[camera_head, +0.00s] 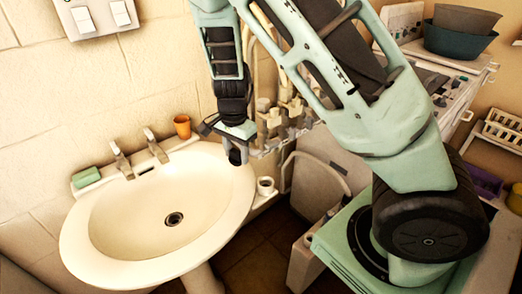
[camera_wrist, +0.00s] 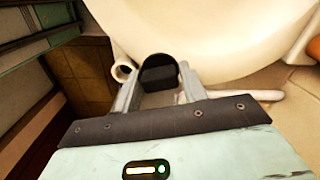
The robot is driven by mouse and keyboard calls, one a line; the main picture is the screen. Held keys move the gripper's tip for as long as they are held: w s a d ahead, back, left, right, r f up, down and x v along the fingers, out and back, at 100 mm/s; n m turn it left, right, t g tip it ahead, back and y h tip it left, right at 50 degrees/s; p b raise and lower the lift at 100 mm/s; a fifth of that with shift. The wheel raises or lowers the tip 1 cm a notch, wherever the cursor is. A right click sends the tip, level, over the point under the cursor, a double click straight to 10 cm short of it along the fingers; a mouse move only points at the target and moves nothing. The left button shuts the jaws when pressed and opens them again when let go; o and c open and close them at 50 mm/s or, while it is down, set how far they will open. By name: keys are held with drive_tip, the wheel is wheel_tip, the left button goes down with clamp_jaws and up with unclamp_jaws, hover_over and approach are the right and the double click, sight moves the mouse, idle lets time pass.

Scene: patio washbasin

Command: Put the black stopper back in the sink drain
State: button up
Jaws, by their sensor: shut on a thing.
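The cream sink (camera_head: 110,240) stands against the tiled wall, and its drain (camera_head: 174,219) shows as a dark hole with a metal ring in the bowl. My gripper (camera_head: 236,150) is right of the bowl, above the sink's right rim. It is shut on the black stopper (camera_head: 235,157), which hangs below the fingers. In the wrist view the stopper (camera_wrist: 158,72) sits between the two fingertips, with the sink's pale rim (camera_wrist: 225,35) beyond it. The drain is not visible in the wrist view.
Two taps (camera_head: 121,160) stand on the sink's back edge, with a green soap bar (camera_head: 86,177) at left and an orange cup (camera_head: 182,127) at right. A white roll (camera_head: 265,186) lies right of the sink. The space above the bowl is clear.

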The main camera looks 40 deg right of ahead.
drive_tip(key=w+a+f+n, duration=0.4)
drive_tip(key=w+a+f, duration=0.2)
drive_tip(key=a, duration=0.4)
drive_tip(key=n, duration=0.2)
approach(172, 214)
drive_tip(key=s, duration=0.2)
drive_tip(key=shift+a+f+b, duration=0.1)
drive_tip(key=shift+f+b, duration=1.85)
drive_tip(key=shift+f, duration=0.95)
drive_tip(key=shift+s+f+b, duration=0.1)
drive_tip(key=shift+f+b, duration=0.2)
drive_tip(key=shift+f, duration=0.3)
drive_tip(key=o, duration=0.8)
drive_tip(key=shift+c, duration=0.2)
drive_tip(key=shift+r, duration=0.1)
wheel_tip(172, 214, up, 11)
drive_tip(key=p, duration=0.7)
